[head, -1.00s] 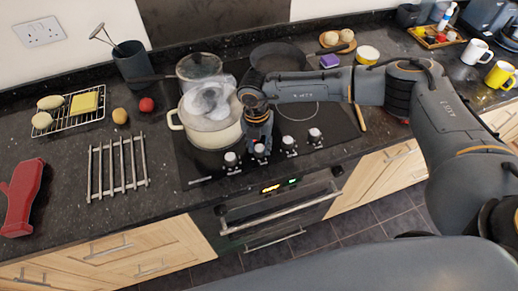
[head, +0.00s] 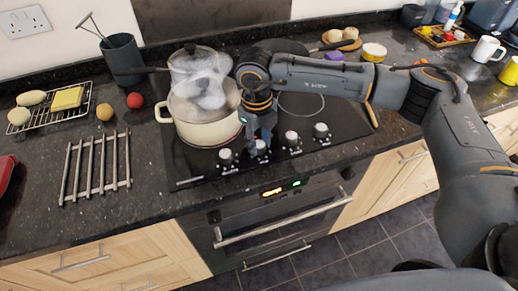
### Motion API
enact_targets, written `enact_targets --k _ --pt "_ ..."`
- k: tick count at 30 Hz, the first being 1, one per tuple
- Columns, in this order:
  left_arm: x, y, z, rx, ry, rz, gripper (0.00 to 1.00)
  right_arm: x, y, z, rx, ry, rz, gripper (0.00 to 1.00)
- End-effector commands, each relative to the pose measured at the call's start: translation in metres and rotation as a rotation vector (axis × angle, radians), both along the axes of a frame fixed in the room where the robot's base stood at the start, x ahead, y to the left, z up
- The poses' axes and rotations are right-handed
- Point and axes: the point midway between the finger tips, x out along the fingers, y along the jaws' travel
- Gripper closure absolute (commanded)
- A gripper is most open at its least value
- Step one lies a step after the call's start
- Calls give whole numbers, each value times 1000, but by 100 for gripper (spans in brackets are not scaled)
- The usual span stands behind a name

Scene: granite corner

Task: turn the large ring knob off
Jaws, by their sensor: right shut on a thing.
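A row of several hob knobs with white tops runs along the front edge of the black hob (head: 335,112). My right gripper (head: 261,143) reaches down from above to the second knob from the left (head: 260,149) and is shut on it. The fingers hide part of that knob, and its pointer cannot be read. The leftmost knob (head: 226,156) and the two to the right, the third (head: 292,139) and the rightmost (head: 321,131), stand free. Labels under the knobs are too small to read. My left gripper is not in view.
A steaming cream pot (head: 200,130) stands close left of my right gripper, with a glass-lidded pan (head: 185,68) behind it. A metal trivet (head: 96,168) lies on the counter at left. The oven handle (head: 285,219) sticks out below the knobs.

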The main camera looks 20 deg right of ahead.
Motion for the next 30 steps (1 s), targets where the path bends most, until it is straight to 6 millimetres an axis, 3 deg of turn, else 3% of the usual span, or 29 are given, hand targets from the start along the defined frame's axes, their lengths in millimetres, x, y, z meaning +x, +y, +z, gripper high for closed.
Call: enact_targets --k 1,12,21,30 --pt "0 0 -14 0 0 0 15 1 0 -6 0 -3 45 99" --pt "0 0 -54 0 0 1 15 0 -1 -4 -1 -3 363 99" --pt "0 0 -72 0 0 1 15 0 -1 -2 -1 -2 522 100" --pt "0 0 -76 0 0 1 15 0 -1 0 0 -2 580 99"
